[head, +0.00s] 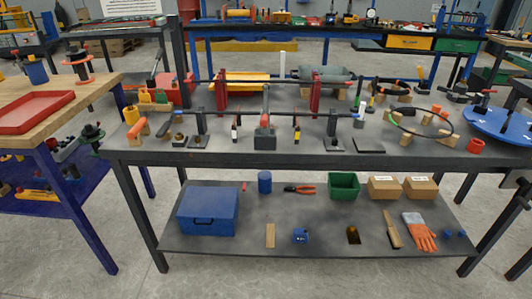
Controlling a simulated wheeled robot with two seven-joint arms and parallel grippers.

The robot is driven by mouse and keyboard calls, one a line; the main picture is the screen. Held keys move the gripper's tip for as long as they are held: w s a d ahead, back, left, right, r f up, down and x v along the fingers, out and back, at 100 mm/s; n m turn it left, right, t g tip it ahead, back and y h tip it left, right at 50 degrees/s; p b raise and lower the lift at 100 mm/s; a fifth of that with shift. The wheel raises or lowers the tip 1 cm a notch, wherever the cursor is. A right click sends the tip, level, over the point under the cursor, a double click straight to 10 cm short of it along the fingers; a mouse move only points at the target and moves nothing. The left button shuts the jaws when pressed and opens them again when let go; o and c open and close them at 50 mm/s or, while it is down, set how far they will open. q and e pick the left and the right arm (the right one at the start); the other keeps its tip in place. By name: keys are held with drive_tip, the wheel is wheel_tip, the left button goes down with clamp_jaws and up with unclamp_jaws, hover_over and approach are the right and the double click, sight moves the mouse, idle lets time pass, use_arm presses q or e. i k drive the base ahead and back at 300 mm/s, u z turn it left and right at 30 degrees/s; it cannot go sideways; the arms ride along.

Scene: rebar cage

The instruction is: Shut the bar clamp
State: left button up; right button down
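Near the middle of the dark workbench (215,156), a grey block with an upright bar and an orange-red part (264,122) stands under a long thin horizontal rod. Two red uprights (221,97) and (315,92) stand behind it, joined by a second dark horizontal bar. I cannot tell for sure which of these is the bar clamp, or whether its jaw is open or shut. Neither of my grippers can be made out in the head view, and nothing is seen touching these parts.
Orange and yellow pieces stand at the bench's left, and a black cable loop (420,122) lies at its right. A blue case (208,209) and a green bin (344,186) sit on the lower shelf. A wooden table with a red tray (34,112) stands at left.

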sight(264, 120)
drive_tip(key=k, duration=0.95)
drive_tip(key=u, duration=0.6)
drive_tip(key=i, duration=1.65)
drive_tip(key=z, duration=0.6)
drive_tip(key=i, duration=0.6)
drive_tip(key=z, duration=0.05)
